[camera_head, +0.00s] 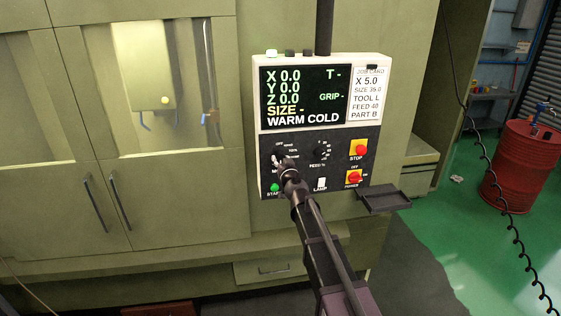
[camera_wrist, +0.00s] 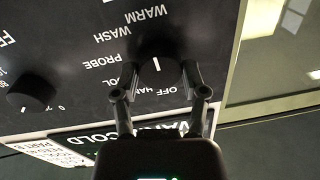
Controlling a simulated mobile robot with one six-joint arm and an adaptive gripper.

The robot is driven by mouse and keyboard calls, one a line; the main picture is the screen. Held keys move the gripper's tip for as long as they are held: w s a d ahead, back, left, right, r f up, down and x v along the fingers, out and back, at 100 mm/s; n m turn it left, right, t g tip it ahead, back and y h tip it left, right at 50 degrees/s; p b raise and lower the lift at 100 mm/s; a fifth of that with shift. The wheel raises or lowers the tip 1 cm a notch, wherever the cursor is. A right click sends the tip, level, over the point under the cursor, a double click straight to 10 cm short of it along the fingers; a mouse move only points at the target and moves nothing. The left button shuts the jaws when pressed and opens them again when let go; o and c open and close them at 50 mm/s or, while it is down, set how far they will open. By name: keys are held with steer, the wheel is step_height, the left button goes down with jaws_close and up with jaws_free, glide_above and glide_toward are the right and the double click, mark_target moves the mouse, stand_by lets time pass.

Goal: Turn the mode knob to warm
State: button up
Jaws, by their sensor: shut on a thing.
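The mode knob (camera_wrist: 157,66) is a round black knob with a short white pointer line, on the dark control panel (camera_head: 340,143). My gripper (camera_wrist: 158,74) is shut on it, with one finger on each side. The wrist view is upside down. In the head view my gripper (camera_head: 281,162) covers most of the knob at the panel's left. The screen (camera_head: 303,96) reads "WARM COLD".
The feed knob (camera_head: 321,152) is right of the mode knob. A red stop button (camera_head: 358,149), a power switch (camera_head: 354,177), a white lamp switch (camera_head: 321,184) and a green start button (camera_head: 275,188) are close by. A small shelf (camera_head: 384,199) juts out below right.

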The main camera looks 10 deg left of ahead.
steer(key=shift+m, duration=0.4)
steer(key=o, duration=1.2)
steer(key=shift+c, duration=0.2)
steer(key=shift+s, duration=0.1)
steer(key=v, duration=1.1)
steer(key=shift+s, duration=0.4)
steer(key=shift+d+f, duration=0.1)
